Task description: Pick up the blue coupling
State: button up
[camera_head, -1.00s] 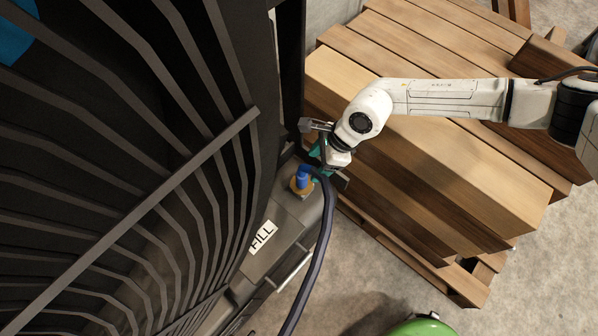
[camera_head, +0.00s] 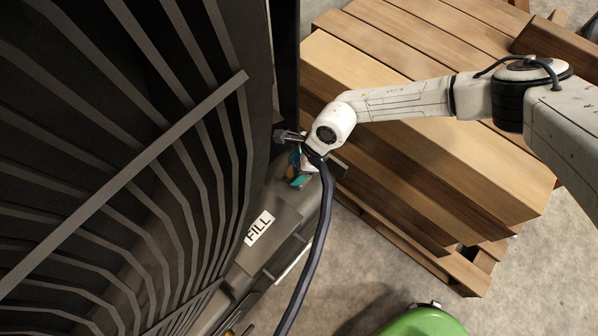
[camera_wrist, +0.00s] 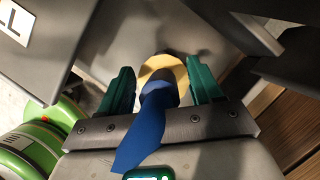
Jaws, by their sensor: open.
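The blue coupling (camera_wrist: 145,128) shows in the wrist view as a bent blue piece rising from a yellow ring (camera_wrist: 163,66) on the grey fixture. My gripper (camera_wrist: 162,90) is open, with one teal finger on each side of the coupling. I cannot tell whether either finger touches it. In the head view my gripper (camera_head: 302,172) is over the coupling's place beside the dark rack and hides most of it. A dark hose (camera_head: 322,230) runs from there down the picture.
A dark slatted rack (camera_head: 120,190) fills the left side. A grey ledge with a FILL label (camera_head: 258,228) lies below my gripper in the picture. Wooden beams on a pallet (camera_head: 420,180) stand close on the right, under my arm. Bare floor (camera_head: 380,265) shows at the lower middle.

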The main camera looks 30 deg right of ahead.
grip_shut()
dwell(0.6)
